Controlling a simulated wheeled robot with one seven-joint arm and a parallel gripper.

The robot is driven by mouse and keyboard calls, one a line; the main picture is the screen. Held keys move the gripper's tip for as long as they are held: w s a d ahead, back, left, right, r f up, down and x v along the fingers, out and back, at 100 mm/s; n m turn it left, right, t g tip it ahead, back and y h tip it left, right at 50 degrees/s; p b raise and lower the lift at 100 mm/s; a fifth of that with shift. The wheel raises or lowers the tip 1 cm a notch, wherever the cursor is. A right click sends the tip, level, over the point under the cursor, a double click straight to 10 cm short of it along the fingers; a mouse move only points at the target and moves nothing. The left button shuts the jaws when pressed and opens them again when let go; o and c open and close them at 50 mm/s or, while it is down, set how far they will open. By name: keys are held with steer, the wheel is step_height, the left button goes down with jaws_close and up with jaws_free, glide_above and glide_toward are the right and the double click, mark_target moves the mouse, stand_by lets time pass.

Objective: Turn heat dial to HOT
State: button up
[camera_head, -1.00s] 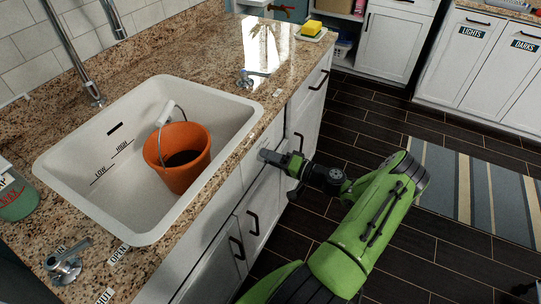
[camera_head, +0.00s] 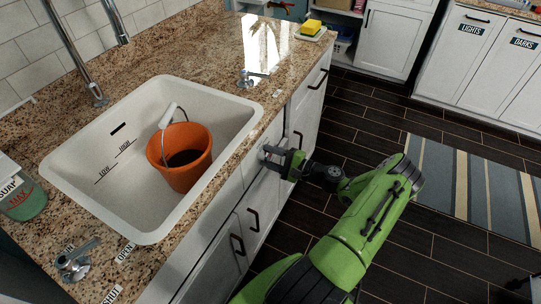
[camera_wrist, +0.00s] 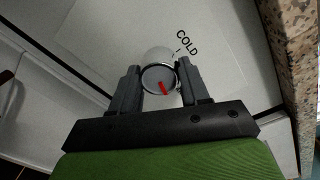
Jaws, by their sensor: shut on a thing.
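The heat dial (camera_wrist: 158,78) is a round silver knob with a red pointer mark, set on the white cabinet front below the counter edge. The word COLD (camera_wrist: 187,42) is printed beside it in the wrist view. The red mark slants toward the lower right of the knob, on the side away from the COLD label. My gripper (camera_wrist: 160,82) has one finger on each side of the dial and is shut on it. In the head view my gripper (camera_head: 273,155) is at the cabinet front, right of the sink, and hides most of the dial. No HOT label shows.
A white sink (camera_head: 98,205) holds an orange bucket (camera_head: 185,178). A granite counter edge (camera_wrist: 302,60) runs close beside the dial. Cabinet doors with black handles (camera_head: 253,220) lie below my gripper.

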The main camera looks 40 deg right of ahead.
steer(key=m, duration=0.4)
steer(key=shift+p, duration=0.35)
steer(key=shift+f+m, duration=0.1)
steer(key=shift+m, duration=1.9)
steer(key=o, duration=1.1)
steer(key=shift+c, duration=0.2)
steer(key=shift+s+p, duration=0.1)
steer(key=shift+p, duration=0.2)
steer(key=p+v, duration=0.1)
steer(key=v, duration=1.4)
steer(key=shift+s+d, duration=0.25)
steer(key=shift+d, duration=0.05)
steer(key=shift+s+f, duration=0.1)
